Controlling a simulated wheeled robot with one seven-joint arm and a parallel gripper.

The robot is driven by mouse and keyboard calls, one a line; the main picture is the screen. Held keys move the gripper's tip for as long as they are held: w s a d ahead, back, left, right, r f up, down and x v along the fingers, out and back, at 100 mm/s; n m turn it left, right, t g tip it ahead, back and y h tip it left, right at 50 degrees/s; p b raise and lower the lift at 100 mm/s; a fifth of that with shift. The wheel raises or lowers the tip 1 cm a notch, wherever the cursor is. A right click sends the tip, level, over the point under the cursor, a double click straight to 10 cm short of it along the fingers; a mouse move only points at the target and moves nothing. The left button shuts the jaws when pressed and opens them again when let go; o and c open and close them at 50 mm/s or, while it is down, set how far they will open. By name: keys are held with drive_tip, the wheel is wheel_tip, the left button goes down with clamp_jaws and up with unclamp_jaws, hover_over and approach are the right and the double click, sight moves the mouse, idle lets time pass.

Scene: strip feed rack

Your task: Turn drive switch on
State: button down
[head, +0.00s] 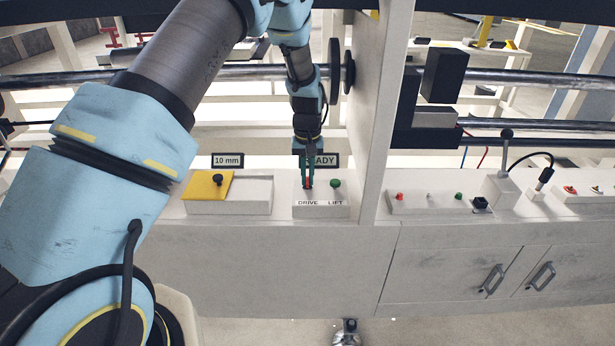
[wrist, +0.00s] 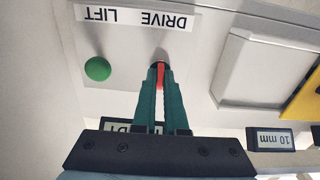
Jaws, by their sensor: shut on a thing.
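The drive switch (wrist: 161,76) is a small red lever above the word DRIVE on a white control box (head: 320,210). In the head view the switch (head: 308,184) shows only as a bit of red between the green fingers. My gripper (head: 307,182) reaches down to it from above. In the wrist view my gripper (wrist: 160,75) has its teal fingers closed around the red lever. The fingers hide most of the switch, so its on or off position is hard to tell. A label (head: 326,160) behind the gripper is partly covered and reads "…EADY".
A green LIFT button (head: 336,183) sits right beside the switch. To the left is a yellow plate (head: 207,186) with a black knob and a 10 mm sign (head: 227,160). A white upright panel (head: 378,120) stands close to the right of my gripper.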

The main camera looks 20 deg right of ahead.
drive_tip(key=c, duration=1)
unclamp_jaws()
drive_tip(key=shift+o, duration=0.2)
drive_tip(key=shift+r, duration=0.1)
wheel_tip(320, 180, up, 11)
drive_tip(key=b, duration=0.2)
drive_tip(key=shift+f, duration=0.2)
drive_tip(key=a+r+n, duration=0.1)
drive_tip(key=a+r, duration=0.1)
drive_tip(key=a, duration=0.8)
drive_tip(key=a+r+n, duration=0.1)
drive_tip(key=a+r, duration=0.1)
drive_tip(key=a, duration=0.9)
drive_tip(key=s+a+n+t, duration=0.1)
drive_tip(key=s+a, duration=1)
drive_tip(key=a, duration=0.5)
drive_tip(key=shift+s+n+t, duration=0.25)
drive_tip(key=shift+n+t, duration=0.05)
